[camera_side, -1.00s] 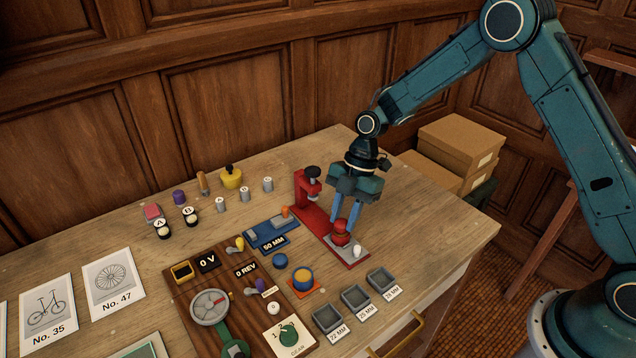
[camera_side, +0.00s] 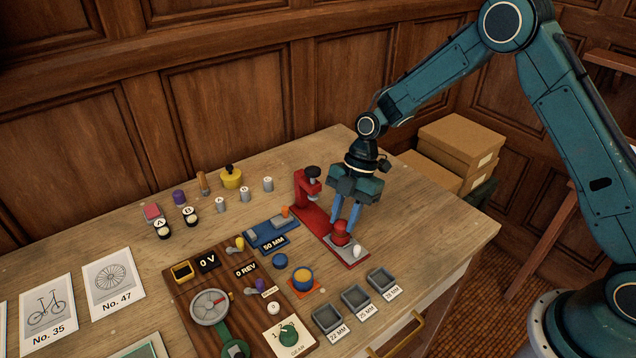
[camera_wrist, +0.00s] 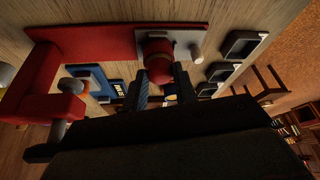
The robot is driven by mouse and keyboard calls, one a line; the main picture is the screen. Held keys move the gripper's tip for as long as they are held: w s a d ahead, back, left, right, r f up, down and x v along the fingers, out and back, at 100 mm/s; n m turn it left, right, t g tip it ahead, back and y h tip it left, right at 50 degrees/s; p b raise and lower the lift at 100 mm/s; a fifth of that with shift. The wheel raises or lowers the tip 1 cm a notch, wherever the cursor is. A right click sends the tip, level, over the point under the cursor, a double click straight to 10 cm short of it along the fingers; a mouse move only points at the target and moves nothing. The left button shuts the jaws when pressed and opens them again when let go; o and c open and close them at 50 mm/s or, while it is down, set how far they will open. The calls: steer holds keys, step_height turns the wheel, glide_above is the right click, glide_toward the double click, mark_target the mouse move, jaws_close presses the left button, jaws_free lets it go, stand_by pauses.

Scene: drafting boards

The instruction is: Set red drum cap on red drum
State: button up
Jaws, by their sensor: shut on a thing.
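My gripper (camera_side: 345,220) points down over the grey plate (camera_side: 352,254) at the near end of the red press base. It is shut on the red drum cap (camera_side: 340,227). The red drum (camera_side: 341,239) stands on the plate directly under the cap, and the two look in line. I cannot tell whether the cap is fully seated. In the wrist view the rounded red cap (camera_wrist: 160,75) shows between the fingers, in front of the drum (camera_wrist: 156,48), which hides part of the plate (camera_wrist: 181,40).
The red press (camera_side: 308,190) stands just behind and left. A white knob (camera_side: 356,250) sits on the plate beside the drum. Several grey trays (camera_side: 355,297) lie in front, and a blue-and-yellow drum (camera_side: 303,278) is at left. The table is clear on the right.

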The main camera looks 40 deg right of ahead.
steer(key=shift+f, duration=0.15)
steer(key=o, duration=1.3)
steer(key=shift+o, duration=0.2)
steer(key=shift+r, duration=3.55)
